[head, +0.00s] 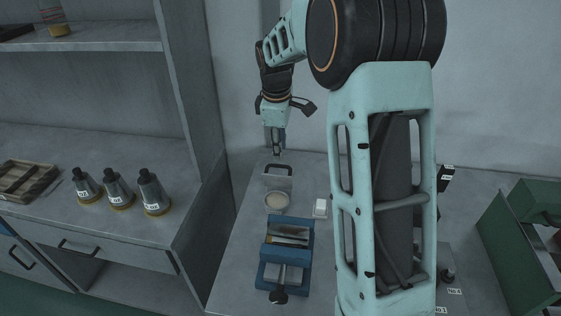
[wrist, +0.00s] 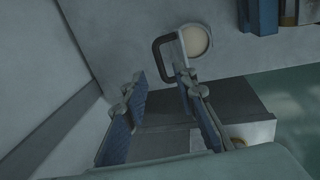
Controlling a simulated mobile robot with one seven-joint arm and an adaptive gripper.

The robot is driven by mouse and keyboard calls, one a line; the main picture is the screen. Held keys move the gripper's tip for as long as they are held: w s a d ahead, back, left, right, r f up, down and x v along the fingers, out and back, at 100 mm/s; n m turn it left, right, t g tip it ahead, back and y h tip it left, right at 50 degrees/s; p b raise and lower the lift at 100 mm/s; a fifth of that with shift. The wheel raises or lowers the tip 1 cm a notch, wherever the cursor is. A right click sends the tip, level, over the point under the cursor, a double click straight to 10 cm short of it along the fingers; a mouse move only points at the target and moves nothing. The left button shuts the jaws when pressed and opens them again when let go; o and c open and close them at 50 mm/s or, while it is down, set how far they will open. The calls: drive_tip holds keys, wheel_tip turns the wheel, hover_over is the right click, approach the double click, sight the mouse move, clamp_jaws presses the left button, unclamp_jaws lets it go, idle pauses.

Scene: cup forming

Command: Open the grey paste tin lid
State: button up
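The grey paste tin shows as a round rim with pale cream paste (head: 277,202) inside, and the paste also shows in the wrist view (wrist: 196,40). Its grey lid (head: 278,184) stands up behind the paste, with a black loop handle (head: 279,167) on it. The handle (wrist: 156,46) also shows in the wrist view. My gripper (head: 277,153) is above and behind the handle in the head view. In the wrist view my gripper (wrist: 160,75) has its fingers apart with nothing between them; the right fingertip is close to the handle. Whether they touch is unclear.
A blue vise (head: 287,255) stands in front of the tin. A small white block (head: 320,208) lies to the right. Several labelled dark vessels, one here (head: 117,190), stand on the left counter near a wooden tray (head: 27,181). A green box (head: 530,240) is at far right.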

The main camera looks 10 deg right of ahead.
sight(280, 166)
drive_tip(key=f, duration=0.4)
drive_tip(key=w+f, duration=0.1)
drive_tip(key=f, duration=0.1)
drive_tip(key=shift+d, duration=0.2)
drive_tip(key=shift+c, duration=0.4)
clamp_jaws()
drive_tip(key=shift+r, duration=0.1)
